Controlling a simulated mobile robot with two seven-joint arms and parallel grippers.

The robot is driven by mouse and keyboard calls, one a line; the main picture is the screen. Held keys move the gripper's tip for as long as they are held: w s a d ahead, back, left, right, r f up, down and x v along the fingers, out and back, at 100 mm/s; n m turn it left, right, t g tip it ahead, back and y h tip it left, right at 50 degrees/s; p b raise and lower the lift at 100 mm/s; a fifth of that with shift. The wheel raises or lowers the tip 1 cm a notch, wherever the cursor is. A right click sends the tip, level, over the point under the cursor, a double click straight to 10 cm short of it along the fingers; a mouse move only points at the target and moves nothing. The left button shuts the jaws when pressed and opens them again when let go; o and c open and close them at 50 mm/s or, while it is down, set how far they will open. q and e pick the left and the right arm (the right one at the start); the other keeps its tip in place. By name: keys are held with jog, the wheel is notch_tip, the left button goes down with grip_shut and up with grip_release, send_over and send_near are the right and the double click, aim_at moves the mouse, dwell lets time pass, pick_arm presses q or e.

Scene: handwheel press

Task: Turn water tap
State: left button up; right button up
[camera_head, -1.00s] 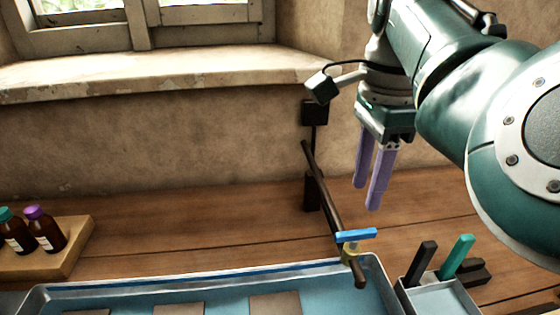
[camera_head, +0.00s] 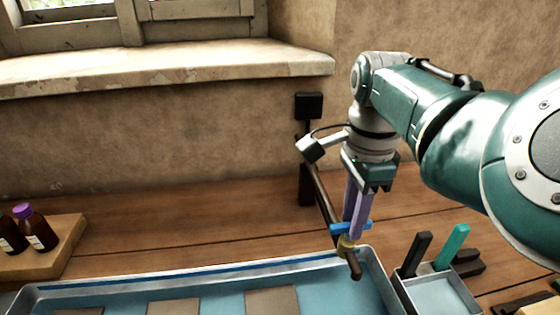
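The water tap is a dark pipe (camera_head: 325,203) that runs out from a wall fitting toward the front. Near its free end it has a brass-coloured valve (camera_head: 346,245) and a flat blue handle (camera_head: 339,229). My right gripper (camera_head: 352,229) points down with its two purple fingers at the handle. One finger passes in front of the handle and hides its middle; the other seems to be behind it. Whether the fingers press on the handle cannot be told. My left gripper is not in view.
A blue-lined metal tray (camera_head: 215,277) with flat brown pieces lies below the tap. A small holder (camera_head: 440,290) with a black and a teal upright piece stands to the right. Bottles (camera_head: 36,232) stand on a wooden block (camera_head: 62,243) at left. A stone sill (camera_head: 200,66) is behind.

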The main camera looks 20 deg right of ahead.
grip_shut()
jog(key=shift+n, duration=0.3)
jog(key=shift+r+n+p, duration=0.1)
jog(key=shift+n+p, duration=0.2)
jog(key=shift+p, duration=0.1)
jog(key=n+p, duration=0.1)
jog(key=n, duration=0.2)
jog(key=shift+p, duration=0.3)
jog(key=n, duration=0.2)
jog(key=shift+n+p, duration=0.3)
jog(key=shift+p, duration=0.1)
jog(key=shift+n+p, duration=0.4)
jog(key=shift+n, duration=1.1)
